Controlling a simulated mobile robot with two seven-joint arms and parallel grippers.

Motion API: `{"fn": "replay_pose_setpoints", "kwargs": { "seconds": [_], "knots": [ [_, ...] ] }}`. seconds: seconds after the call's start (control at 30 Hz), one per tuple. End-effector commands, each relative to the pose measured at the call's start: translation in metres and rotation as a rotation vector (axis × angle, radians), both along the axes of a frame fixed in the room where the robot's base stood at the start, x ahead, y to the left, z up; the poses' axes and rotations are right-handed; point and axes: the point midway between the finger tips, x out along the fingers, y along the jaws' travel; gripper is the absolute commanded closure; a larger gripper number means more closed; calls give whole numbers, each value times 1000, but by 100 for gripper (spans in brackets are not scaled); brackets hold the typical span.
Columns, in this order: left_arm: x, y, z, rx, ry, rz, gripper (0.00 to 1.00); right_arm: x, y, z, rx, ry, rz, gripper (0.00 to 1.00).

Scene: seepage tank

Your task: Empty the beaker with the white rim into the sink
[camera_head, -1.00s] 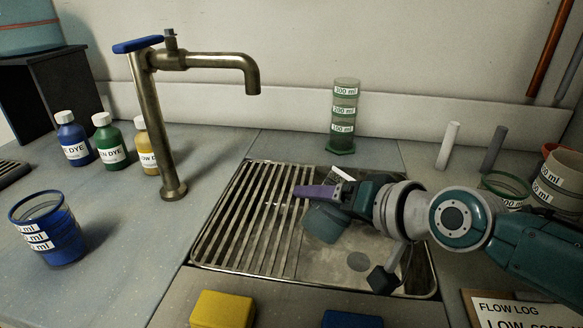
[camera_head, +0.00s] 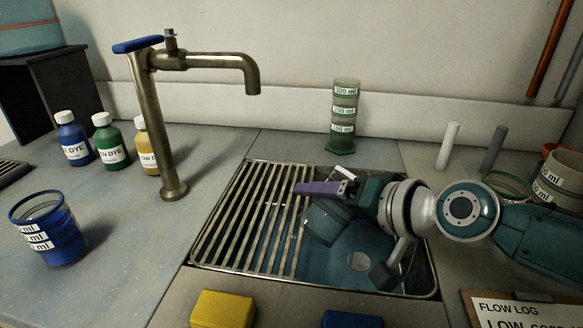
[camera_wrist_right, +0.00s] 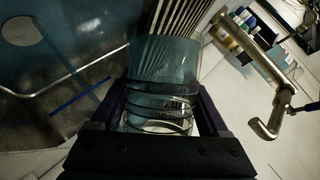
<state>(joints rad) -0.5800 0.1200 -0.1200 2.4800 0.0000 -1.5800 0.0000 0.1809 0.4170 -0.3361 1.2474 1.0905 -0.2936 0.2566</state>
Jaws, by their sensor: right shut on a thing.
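The held beaker (camera_head: 323,224) is clear with a blue-grey tint and tilts steeply inside the sink area. It also shows in the right wrist view (camera_wrist_right: 165,65), with dark marking bands and a pale ring near the gripper. I cannot make out its rim colour for sure. My right gripper (camera_head: 322,192) is shut on it; one purple finger shows on top, and the beaker hides the other. The steel sink (camera_head: 425,285) has bluish liquid over its floor around the round drain. My left gripper is out of view.
A green measuring cylinder (camera_head: 343,118) stands behind the sink. Yellow (camera_head: 222,309) and blue (camera_head: 352,319) blocks lie in front.

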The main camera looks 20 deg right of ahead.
Motion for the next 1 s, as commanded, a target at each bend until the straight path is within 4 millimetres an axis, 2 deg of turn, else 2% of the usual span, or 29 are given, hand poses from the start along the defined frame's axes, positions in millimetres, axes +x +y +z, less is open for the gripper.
{"fn": "replay_pose_setpoints", "kwargs": {
  "seconds": [1.0],
  "knots": [
    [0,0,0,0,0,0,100,0,1,5,102,25,-1,100]
  ]
}}
